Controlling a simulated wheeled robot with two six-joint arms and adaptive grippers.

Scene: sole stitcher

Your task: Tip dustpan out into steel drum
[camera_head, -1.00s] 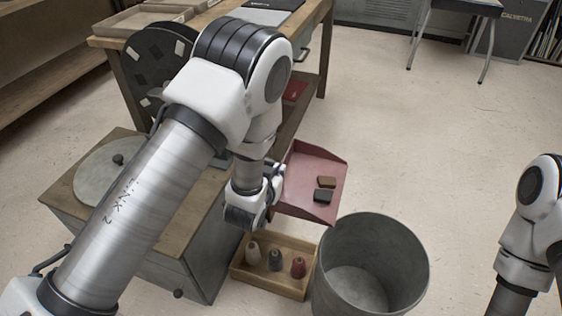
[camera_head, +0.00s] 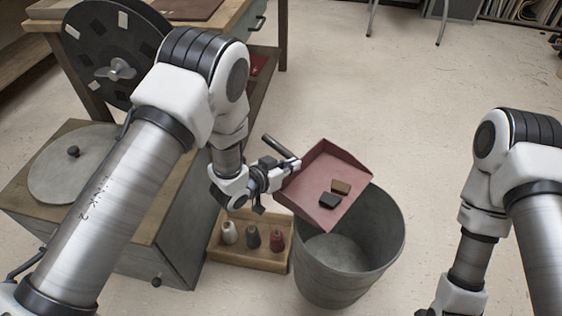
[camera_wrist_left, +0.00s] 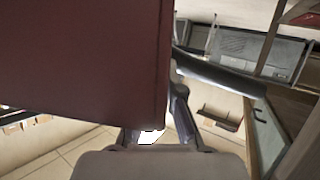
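The dark red dustpan (camera_head: 335,167) is held up in the air by my left gripper (camera_head: 279,172), which is shut on its dark handle. The pan reaches over the left and back rim of the steel drum (camera_head: 392,233). A brown block (camera_head: 341,186) and a black block (camera_head: 330,201) lie in the pan near its front edge. The drum stands on the floor, and the part of its inside that shows looks empty. In the left wrist view the dustpan (camera_wrist_left: 80,60) fills the upper left. My right arm stands at the right; its gripper is out of view.
A wooden tray (camera_head: 248,260) with several thread cones sits left of the drum. A cabinet with a round lid (camera_head: 72,170) and a workbench (camera_head: 262,60) with a dark wheel (camera_head: 112,52) stand at the left. Floor right of the drum is clear.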

